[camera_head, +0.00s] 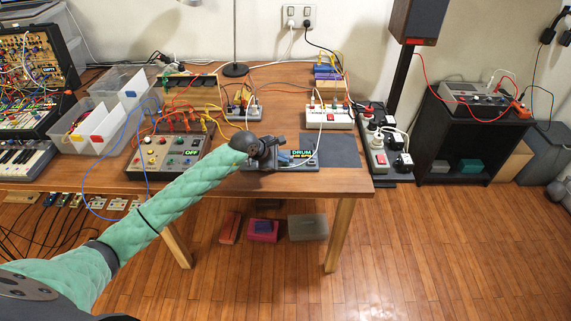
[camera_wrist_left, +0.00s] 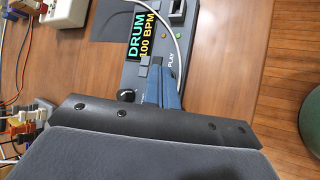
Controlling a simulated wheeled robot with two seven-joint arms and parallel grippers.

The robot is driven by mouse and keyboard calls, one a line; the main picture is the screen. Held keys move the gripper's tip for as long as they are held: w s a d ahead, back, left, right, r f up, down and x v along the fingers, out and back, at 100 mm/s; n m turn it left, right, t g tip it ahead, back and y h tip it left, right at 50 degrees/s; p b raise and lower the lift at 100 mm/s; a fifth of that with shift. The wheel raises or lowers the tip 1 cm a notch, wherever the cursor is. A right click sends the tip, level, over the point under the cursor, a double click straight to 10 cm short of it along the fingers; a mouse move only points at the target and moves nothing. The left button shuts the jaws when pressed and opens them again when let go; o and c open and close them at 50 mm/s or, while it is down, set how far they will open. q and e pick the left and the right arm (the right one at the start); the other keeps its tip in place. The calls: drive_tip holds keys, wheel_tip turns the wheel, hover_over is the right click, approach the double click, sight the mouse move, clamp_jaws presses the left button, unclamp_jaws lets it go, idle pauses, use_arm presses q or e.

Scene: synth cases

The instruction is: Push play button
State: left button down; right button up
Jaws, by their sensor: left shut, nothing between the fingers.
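A grey drum machine (camera_head: 308,163) lies near the front edge of the wooden table, its display reading "DRUM". In the left wrist view the drum machine (camera_wrist_left: 150,14) shows the display "DRUM 100 BPM", a black knob and the label PLAY. My left gripper (camera_head: 287,157) reaches over the machine from the left. In the wrist view its blue fingers (camera_wrist_left: 167,72) are shut and empty, with their tips beside the PLAY label. The play button cannot be made out; the fingers may cover it. Whether the tips touch the panel, I cannot tell. My right gripper is out of view.
A control box (camera_head: 170,155) with coloured cables stands left of the machine. A white power strip (camera_head: 327,117) lies behind it, and a dark mat (camera_head: 338,150) to its right. A pale cable (camera_wrist_left: 181,48) crosses the machine close to my fingers.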

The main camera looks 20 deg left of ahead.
sight(283, 166)
use_arm(q)
drive_tip(key=shift+r, duration=0.1)
idle(0.3)
drive_tip(key=shift+r, duration=0.35)
drive_tip(key=shift+r+p, duration=0.5)
drive_tip(key=shift+r, duration=2.5)
